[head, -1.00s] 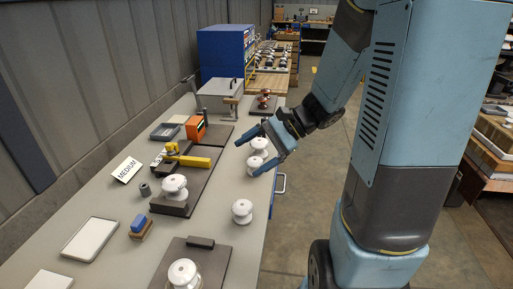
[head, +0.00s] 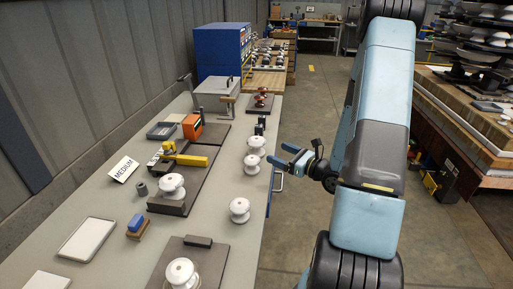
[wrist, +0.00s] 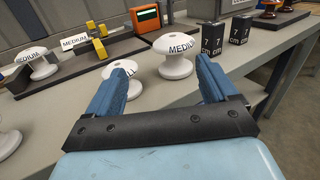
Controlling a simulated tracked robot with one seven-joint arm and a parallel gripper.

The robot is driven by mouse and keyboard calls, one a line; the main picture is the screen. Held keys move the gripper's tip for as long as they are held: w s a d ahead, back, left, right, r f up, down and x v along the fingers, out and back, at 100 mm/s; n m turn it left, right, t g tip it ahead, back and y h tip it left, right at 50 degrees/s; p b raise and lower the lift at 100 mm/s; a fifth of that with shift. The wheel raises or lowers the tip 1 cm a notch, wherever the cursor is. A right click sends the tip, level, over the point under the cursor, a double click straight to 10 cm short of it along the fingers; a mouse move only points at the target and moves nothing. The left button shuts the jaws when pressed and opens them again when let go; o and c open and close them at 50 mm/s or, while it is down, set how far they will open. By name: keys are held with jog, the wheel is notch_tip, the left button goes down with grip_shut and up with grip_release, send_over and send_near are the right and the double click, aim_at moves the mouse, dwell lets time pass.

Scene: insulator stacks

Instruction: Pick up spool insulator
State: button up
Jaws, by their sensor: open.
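Several white spool insulators stand on the grey table in the head view. Two are close together near its right edge, a far one (head: 256,145) and a nearer one (head: 251,164). My gripper (head: 277,154) is open and empty, just right of this pair at the table edge. In the wrist view, a spool marked MEDIUM (wrist: 177,62) stands upright beyond the gap between my fingertips (wrist: 164,64). Another spool (wrist: 136,87) is partly hidden behind the left finger. I see no contact between fingers and spools.
Another spool (head: 239,209) stands nearer on the table. Dark plates hold a spool (head: 172,185) and a yellow clamp (head: 190,160). A MEDIUM sign (head: 124,169) is at left. Floor right of the table is open.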

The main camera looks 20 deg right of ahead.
aim_at(256, 142)
jog(key=shift+m+t+h, duration=0.4)
jog(key=shift+m+h, duration=0.3)
jog(key=x, duration=0.4)
jog(key=f+x, duration=0.1)
jog(key=x, duration=0.3)
jog(key=d+x, duration=0.1)
jog(key=x, duration=0.4)
jog(key=shift+w+f, duration=0.3)
jog(key=shift+w, duration=0.1)
jog(key=shift+c, duration=0.3)
jog(key=c, duration=0.9)
